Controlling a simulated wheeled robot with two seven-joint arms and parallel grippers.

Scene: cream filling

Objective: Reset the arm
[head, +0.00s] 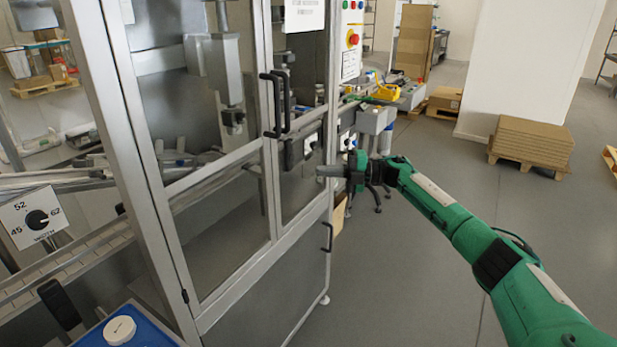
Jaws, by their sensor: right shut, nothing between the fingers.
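My right arm, green with black joints, comes in from the lower right. Its gripper (328,171) points left, in front of the machine's right side, close to the metal frame below the black door handles. The gripper is shut with nothing in it. From this view I cannot tell whether its tip touches the machine. My left gripper is not in view.
The glass-doored machine (268,190) fills the left half, with black handles (276,104) and a control panel (351,40). A blue container with a white cap (119,330) is at lower left. Stacked cardboard (533,140) lies on a pallet. Grey floor (400,290) is clear.

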